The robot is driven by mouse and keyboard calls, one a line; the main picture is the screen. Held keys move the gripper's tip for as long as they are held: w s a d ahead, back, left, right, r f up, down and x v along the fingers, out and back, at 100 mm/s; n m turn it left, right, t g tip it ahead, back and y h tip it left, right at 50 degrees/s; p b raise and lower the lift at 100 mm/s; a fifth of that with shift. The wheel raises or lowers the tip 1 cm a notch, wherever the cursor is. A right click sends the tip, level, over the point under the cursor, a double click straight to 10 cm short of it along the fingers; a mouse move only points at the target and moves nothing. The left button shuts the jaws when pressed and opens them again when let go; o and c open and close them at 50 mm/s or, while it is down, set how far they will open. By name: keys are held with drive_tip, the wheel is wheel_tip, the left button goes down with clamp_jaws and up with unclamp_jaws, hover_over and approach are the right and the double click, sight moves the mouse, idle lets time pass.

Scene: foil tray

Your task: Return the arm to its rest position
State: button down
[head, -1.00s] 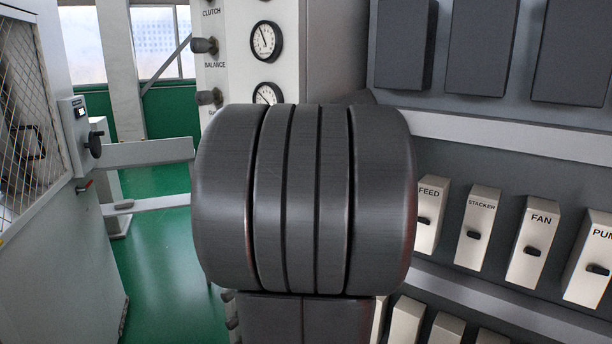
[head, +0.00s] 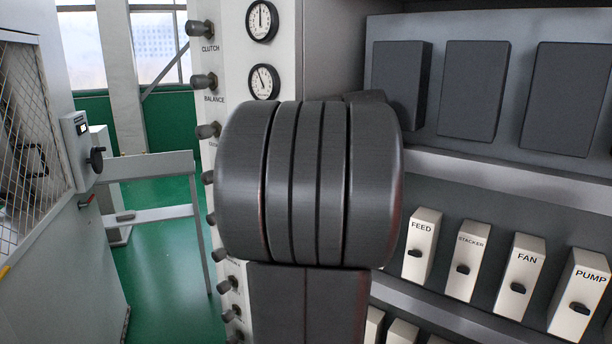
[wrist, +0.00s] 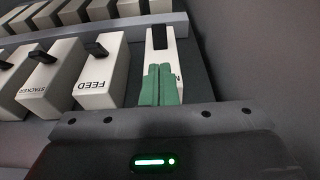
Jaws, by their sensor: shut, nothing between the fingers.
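My gripper's two green fingers (wrist: 158,86) show in the wrist view, pressed together and empty. They overlap the near end of a narrow white switch box (wrist: 161,48) with a dark lever; I cannot tell whether they touch it. My gripper is out of sight in the head view. There my own dark grey arm fills the middle and hides part of the panel behind it.
White switch boxes labelled FEED (head: 421,244), STACKER (head: 467,260), FAN (head: 518,277) and PUMP (head: 580,293) stand out at right. A white column carries a CLUTCH knob (head: 199,28) and gauges (head: 264,82). A mesh-fronted cabinet (head: 75,225) stands left; green floor (head: 165,270) shows between.

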drive_tip(key=shift+v, duration=1.85)
